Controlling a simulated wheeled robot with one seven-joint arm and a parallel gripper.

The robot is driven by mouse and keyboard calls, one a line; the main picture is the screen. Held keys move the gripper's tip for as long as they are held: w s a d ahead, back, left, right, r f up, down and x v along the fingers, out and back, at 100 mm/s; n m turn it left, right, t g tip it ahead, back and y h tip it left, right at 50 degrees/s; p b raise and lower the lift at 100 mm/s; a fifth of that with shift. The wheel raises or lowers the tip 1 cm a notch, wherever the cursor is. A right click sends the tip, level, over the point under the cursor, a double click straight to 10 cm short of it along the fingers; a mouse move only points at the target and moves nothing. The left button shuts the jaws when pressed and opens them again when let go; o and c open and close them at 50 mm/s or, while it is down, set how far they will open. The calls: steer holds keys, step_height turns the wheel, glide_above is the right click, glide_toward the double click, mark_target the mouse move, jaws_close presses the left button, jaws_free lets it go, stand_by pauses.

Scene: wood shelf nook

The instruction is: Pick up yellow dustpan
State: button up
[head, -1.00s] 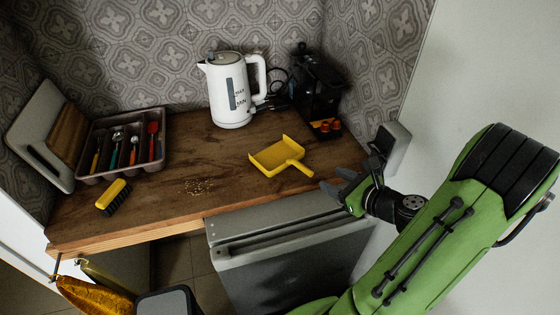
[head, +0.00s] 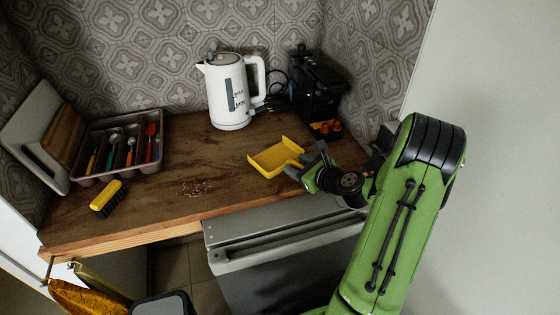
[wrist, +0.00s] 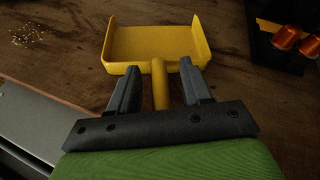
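The yellow dustpan (head: 274,157) lies on the wooden counter, and its tray points away from my gripper. In the wrist view the dustpan (wrist: 152,45) is upright, with its handle running toward me between my fingers. My gripper (head: 306,163) is at the handle end of the dustpan. In the wrist view my gripper (wrist: 158,82) is open, with a finger on each side of the handle and visible gaps beside it. The handle's end is hidden behind the gripper body.
A white kettle (head: 229,92) and a black coffee machine (head: 315,90) stand at the back. A yellow brush (head: 108,198), scattered crumbs (head: 195,188) and a cutlery tray (head: 88,179) are to the left. The counter between the dustpan and the kettle is clear.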

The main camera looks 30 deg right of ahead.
jaws_close()
step_height(320, 180, up, 10)
steer(key=p, duration=0.4)
steer(key=shift+r, duration=0.1)
